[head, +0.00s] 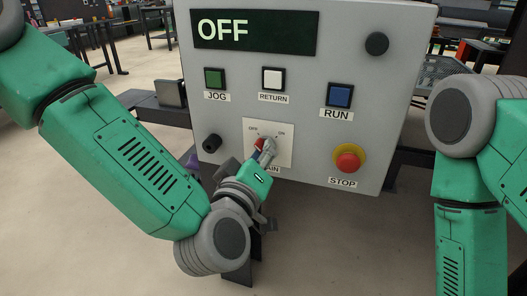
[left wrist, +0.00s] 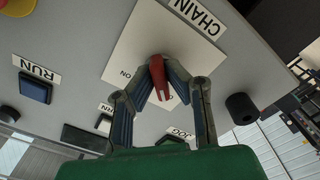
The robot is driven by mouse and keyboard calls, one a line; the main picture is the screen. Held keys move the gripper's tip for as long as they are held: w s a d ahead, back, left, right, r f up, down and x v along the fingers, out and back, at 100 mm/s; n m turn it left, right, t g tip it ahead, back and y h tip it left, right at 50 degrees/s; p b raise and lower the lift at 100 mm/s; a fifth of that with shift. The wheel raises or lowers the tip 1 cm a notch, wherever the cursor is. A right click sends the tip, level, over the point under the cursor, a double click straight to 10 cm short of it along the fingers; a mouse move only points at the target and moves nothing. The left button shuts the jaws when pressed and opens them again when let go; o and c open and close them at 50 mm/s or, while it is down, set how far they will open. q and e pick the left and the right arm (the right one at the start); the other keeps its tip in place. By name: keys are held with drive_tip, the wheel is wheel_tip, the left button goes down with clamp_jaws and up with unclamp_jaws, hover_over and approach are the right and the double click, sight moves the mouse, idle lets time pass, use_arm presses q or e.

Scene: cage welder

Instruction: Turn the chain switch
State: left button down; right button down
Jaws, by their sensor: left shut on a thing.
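The chain switch is a red rotary knob (head: 261,143) on a white plate (head: 282,151) with OFF and ON marks, low in the middle of the grey panel. My left gripper (head: 267,150) is at the knob and covers part of it and of its label. In the left wrist view the red knob (left wrist: 160,76) sits between the two fingertips of my left gripper (left wrist: 162,72), which are closed on it. The CHAIN label (left wrist: 197,17) shows there. The display (head: 255,32) reads OFF. My right gripper is out of view.
The panel also carries a green JOG button (head: 214,78), a white RETURN button (head: 273,78), a blue RUN button (head: 339,94) and a red STOP button (head: 347,162) on a yellow ring. Black round knobs (head: 211,143) stick out beside them. The floor in front is clear.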

use_arm(q)
drive_tip(key=shift+s+f, duration=0.1)
drive_tip(key=shift+f, duration=0.25)
drive_tip(key=c, duration=1.6)
unclamp_jaws()
drive_tip(key=shift+r, duration=0.15)
drive_tip(key=v, duration=1.1)
drive_tip(key=shift+s, duration=0.3)
drive_tip(key=shift+a, duration=0.15)
